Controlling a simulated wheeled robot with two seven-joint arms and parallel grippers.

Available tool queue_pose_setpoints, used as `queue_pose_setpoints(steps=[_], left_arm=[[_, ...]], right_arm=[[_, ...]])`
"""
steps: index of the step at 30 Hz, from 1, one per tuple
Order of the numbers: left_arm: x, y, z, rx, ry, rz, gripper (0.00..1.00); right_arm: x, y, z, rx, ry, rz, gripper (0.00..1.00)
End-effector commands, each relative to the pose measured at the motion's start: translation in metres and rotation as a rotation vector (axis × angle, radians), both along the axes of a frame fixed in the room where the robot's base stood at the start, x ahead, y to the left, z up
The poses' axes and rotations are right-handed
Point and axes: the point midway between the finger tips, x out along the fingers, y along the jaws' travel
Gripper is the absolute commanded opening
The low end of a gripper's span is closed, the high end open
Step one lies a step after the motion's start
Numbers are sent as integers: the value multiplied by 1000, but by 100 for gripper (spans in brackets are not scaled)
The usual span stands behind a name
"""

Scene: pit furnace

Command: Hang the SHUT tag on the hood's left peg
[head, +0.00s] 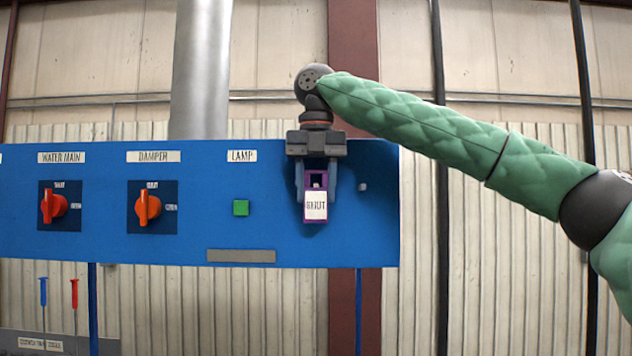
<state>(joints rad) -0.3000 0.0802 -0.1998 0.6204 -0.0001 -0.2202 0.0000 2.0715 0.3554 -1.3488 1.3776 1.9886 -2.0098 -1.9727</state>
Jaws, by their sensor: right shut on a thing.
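My right gripper (316,197) points down in front of the right part of the blue hood panel (384,230). It is shut on the purple SHUT tag (316,207), which hangs upright between its fingers with the white label facing me. A small pale spot shows in the opening at the top of the tag; I cannot tell whether it is a peg or whether the tag is around it. A pale peg (362,187) sticks out of the panel just right of the gripper, apart from the tag. My left gripper is out of view.
Left of the tag are a green lamp button (241,208), an orange DAMPER knob (148,207) and an orange WATER MAIN knob (53,206). A grey strip (241,256) sits low on the panel. Blue and red handled tools (43,292) stand at lower left.

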Motion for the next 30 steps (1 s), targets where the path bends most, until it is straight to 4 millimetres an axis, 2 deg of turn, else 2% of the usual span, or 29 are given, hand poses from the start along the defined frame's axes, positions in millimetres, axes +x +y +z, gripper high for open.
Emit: queue_pose_setpoints(steps=[1, 5, 6, 9, 22, 26, 30], left_arm=[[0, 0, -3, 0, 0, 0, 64], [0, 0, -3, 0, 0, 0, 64], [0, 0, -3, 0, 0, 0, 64], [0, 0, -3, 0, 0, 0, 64], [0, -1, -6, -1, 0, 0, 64], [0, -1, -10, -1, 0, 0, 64], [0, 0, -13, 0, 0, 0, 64]], right_arm=[[7, 0, -20, -11, 23, -4, 20], [7, 0, -20, -11, 23, -4, 20], [7, 0, -20, -11, 23, -4, 47], [7, 0, -20, -11, 23, -4, 67], [5, 0, -15, -11, 21, -4, 67], [3, -1, -4, -10, 17, -5, 67], [-3, -1, 15, -8, 10, -5, 67]])
